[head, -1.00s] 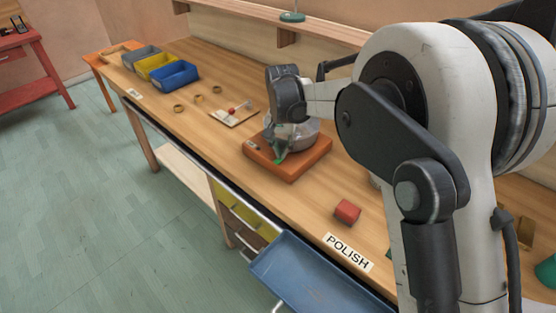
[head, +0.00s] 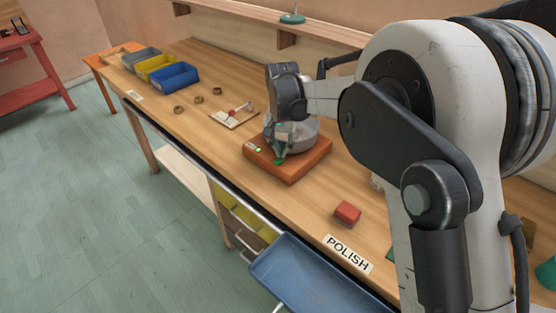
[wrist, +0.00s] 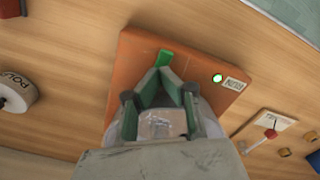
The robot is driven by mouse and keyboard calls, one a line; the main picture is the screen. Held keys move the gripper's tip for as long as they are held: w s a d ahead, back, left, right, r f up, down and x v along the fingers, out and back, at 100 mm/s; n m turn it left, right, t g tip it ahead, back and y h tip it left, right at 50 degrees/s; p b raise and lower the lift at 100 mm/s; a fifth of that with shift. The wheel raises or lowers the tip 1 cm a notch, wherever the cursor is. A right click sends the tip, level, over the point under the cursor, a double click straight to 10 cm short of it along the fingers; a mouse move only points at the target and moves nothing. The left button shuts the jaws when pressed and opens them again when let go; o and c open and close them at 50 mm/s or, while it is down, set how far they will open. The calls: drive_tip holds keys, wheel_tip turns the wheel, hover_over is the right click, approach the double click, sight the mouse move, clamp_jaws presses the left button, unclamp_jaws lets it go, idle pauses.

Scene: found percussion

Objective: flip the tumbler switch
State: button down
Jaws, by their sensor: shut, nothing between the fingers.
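In the wrist view, the base (wrist: 130,75) fills the middle. A round indicator light (wrist: 217,78) glows green beside a small label plate (wrist: 234,84). The light also shows in the head view (head: 258,149).
A red block (head: 347,212) and a POLISH label (head: 348,254) lie on the bench nearer me. An open blue drawer (head: 310,275) juts from the front. A small board with a red-knobbed lever (head: 234,117), several rings and coloured bins (head: 174,76) stand farther along.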

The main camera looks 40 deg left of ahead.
sight(284, 160)
drive_tip(key=shift+r+p, duration=0.8)
drive_tip(key=shift+r, duration=1.85)
drive_tip(key=shift+w+d+r, duration=0.2)
drive_tip(key=shift+d, duration=0.15)
drive_tip(key=w+d+r+m+t+b, duration=0.1)
drive_tip(key=d+r, duration=0.4)
drive_tip(key=d, duration=0.6)
drive_tip(key=d+r+m+t+y, duration=0.1)
drive_tip(key=d+r, duration=0.3)
drive_tip(key=d, duration=0.7)
drive_tip(key=w+d+r+t+b, duration=0.1)
drive_tip(key=d+r, duration=0.4)
drive_tip(key=d, duration=0.5)
drive_tip(key=s+d+m+t+b, duration=0.1)
drive_tip(key=s+d, duration=0.3)
drive_tip(key=d, duration=0.4)
drive_tip(key=s+d+m+t, duration=0.1)
drive_tip(key=s+d, duration=0.3)
drive_tip(key=d, duration=0.4)
drive_tip(key=s+d+f+t, duration=0.1)
drive_tip(key=s+d+f, duration=0.2)
drive_tip(key=s+d, duration=0.2)
drive_tip(key=s+d+f+m+t+h+b, duration=0.1)
drive_tip(key=s+d+f, duration=0.2)
drive_tip(key=s+d, duration=0.2)
drive_tip(key=shift+d+f, duration=0.25)
drive_tip(key=shift+d, duration=0.35)
